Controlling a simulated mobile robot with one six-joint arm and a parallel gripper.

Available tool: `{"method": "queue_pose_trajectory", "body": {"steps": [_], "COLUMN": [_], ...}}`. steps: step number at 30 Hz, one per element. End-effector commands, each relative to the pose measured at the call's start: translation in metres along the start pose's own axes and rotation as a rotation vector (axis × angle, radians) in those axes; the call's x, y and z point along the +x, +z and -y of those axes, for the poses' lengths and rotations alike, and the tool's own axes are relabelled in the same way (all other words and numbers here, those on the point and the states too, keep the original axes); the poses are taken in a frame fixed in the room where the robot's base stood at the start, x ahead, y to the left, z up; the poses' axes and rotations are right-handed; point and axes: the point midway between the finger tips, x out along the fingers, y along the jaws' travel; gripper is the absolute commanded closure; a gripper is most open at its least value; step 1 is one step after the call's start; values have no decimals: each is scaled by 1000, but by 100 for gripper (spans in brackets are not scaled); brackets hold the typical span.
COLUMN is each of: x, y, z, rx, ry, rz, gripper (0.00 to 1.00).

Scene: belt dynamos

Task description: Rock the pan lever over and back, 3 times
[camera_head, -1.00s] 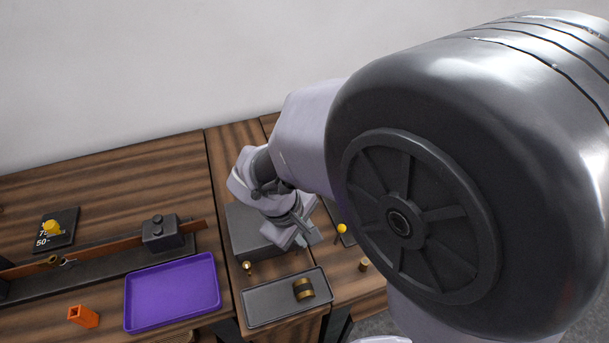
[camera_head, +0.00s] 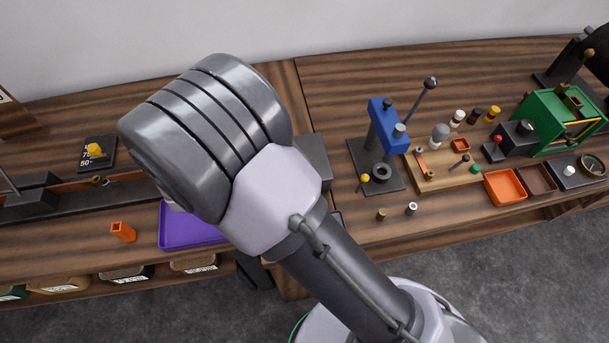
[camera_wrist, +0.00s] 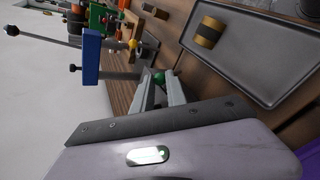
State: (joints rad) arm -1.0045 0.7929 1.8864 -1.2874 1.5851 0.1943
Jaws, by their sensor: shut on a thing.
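In the wrist view my gripper (camera_wrist: 163,82) has its two fingers closed around a small dark green ball knob (camera_wrist: 166,77), seen between the fingertips. I take this knob to be the pan lever's end, but the lever's shaft and pivot are hidden. In the head view my arm covers the gripper and the knob. A grey box (camera_head: 314,158) shows partly behind my arm there. How far the lever is tilted cannot be told.
A blue press (camera_head: 386,128) with a long black-knobbed lever stands right of my arm; it shows in the wrist view too (camera_wrist: 91,58). A grey tray (camera_wrist: 250,62) with a banded brass cylinder (camera_wrist: 208,32) lies near my gripper. A purple tray (camera_head: 180,228) is left.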

Motion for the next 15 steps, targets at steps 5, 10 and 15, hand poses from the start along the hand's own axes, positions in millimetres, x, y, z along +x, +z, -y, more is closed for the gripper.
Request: {"method": "queue_pose_trajectory", "body": {"steps": [5, 10, 15], "x": [-2, -2, -2], "y": [-1, -2, -2], "z": [3, 4, 4], "rx": [-4, -5, -5], "ry": [32, 44, 45], "rz": [21, 28, 29], "gripper": [100, 100, 100]}}
